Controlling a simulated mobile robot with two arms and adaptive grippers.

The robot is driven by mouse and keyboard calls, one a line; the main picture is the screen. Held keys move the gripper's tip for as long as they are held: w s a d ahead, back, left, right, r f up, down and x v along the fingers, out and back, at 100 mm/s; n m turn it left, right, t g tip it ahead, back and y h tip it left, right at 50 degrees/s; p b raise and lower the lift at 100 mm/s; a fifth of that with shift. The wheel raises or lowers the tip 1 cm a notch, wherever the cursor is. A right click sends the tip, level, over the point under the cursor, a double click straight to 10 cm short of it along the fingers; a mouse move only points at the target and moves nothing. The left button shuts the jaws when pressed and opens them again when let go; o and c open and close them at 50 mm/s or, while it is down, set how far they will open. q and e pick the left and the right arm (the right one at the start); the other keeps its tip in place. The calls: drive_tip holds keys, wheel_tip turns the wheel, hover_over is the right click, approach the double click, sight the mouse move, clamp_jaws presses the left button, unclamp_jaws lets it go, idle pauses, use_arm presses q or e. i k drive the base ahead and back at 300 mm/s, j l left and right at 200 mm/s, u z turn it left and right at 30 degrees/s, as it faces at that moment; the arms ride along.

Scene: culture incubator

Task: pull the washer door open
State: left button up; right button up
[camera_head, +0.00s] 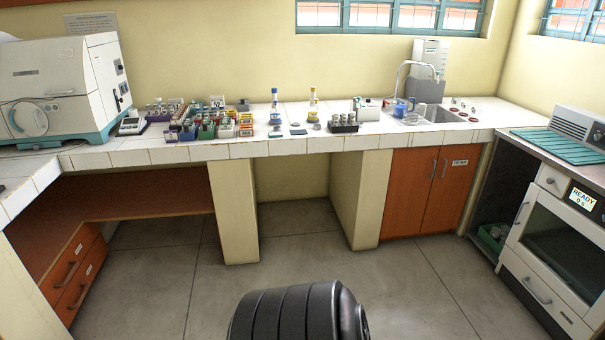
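A white appliance with a dark window in its door stands at the right edge and appears to be the washer (521,262). Its door (528,222) looks shut, with a slanted metal handle (522,213) at the upper left. A small display (582,198) above the door reads "READY 0 S". The appliance's right side is cut off by the frame. Neither of my grippers shows in the head view. A black ribbed part, apparently mine, rises at the bottom middle, well left of the appliance.
A tiled counter (286,146) with racks and bottles runs along the back wall. A white and teal machine (62,90) stands at left. Orange cabinet doors (436,195) are under the sink (432,115). A dark open shelf stands left of the appliance. The grey floor (410,280) is clear.

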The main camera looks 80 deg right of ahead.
sight(595, 316)
drive_tip(key=z, duration=4.45)
drive_tip(key=i+j, duration=0.35)
drive_tip(key=i, duration=0.15)
drive_tip(key=i+j, duration=0.35)
drive_tip(key=i, duration=0.15)
drive_tip(key=i+j, duration=0.35)
drive_tip(key=i, duration=0.15)
